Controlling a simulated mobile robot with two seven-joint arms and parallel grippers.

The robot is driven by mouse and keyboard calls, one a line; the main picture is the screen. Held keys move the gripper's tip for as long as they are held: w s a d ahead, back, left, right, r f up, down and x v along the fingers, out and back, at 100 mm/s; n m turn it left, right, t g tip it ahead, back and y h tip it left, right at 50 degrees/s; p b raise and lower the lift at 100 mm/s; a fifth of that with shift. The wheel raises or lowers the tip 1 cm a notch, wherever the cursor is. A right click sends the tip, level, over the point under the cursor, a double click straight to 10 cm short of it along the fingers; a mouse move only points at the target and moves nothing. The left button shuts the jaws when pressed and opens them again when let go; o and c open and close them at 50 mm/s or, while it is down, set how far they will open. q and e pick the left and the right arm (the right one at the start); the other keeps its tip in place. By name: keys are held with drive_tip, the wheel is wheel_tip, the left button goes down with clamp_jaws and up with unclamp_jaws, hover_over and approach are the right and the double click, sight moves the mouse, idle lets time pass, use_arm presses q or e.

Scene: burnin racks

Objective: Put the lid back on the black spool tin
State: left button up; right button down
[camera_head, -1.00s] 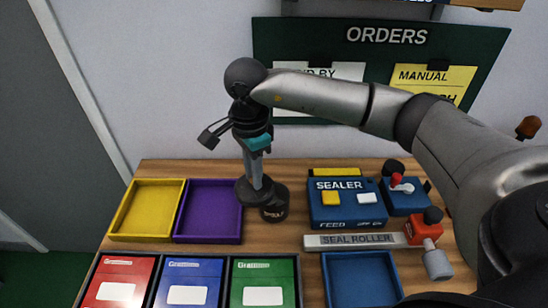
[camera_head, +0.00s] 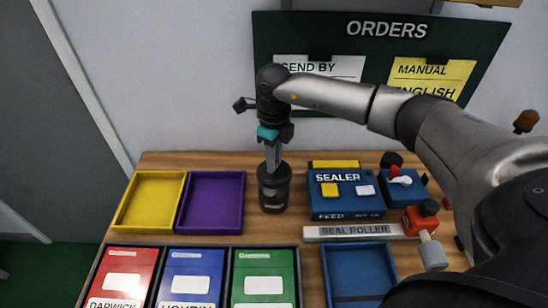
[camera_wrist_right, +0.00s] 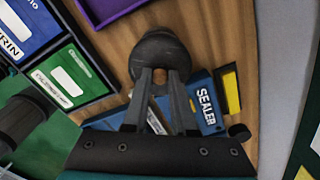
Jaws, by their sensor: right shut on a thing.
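The black spool tin (camera_head: 273,204) stands upright on the table, right of the purple tray. My right gripper (camera_head: 273,166) points down over it, its fingers shut on the dark round lid (camera_head: 265,177). The lid lines up with the tin in the head view; I cannot tell whether it is seated or slightly above. In the right wrist view the lid (camera_wrist_right: 160,43) shows at the fingertips (camera_wrist_right: 161,76) and hides most of the tin. My left gripper is in neither view.
Left of the tin are a purple tray (camera_head: 240,205) and a yellow tray (camera_head: 119,213). The blue sealer (camera_head: 345,203) stands close on the right, with the seal roller (camera_head: 350,231) before it. Red, blue and green boxes (camera_head: 265,262) line the front. Bare table surrounds the tin.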

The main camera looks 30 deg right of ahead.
drive_tip(key=shift+f+b, duration=1.8)
drive_tip(key=shift+f, duration=0.85)
drive_tip(key=shift+f, duration=0.15)
drive_tip(key=c, duration=0.6)
unclamp_jaws()
drive_tip(key=shift+c, duration=0.2)
drive_tip(key=shift+o, duration=0.2)
drive_tip(key=o, duration=0.4)
drive_tip(key=shift+o, duration=0.2)
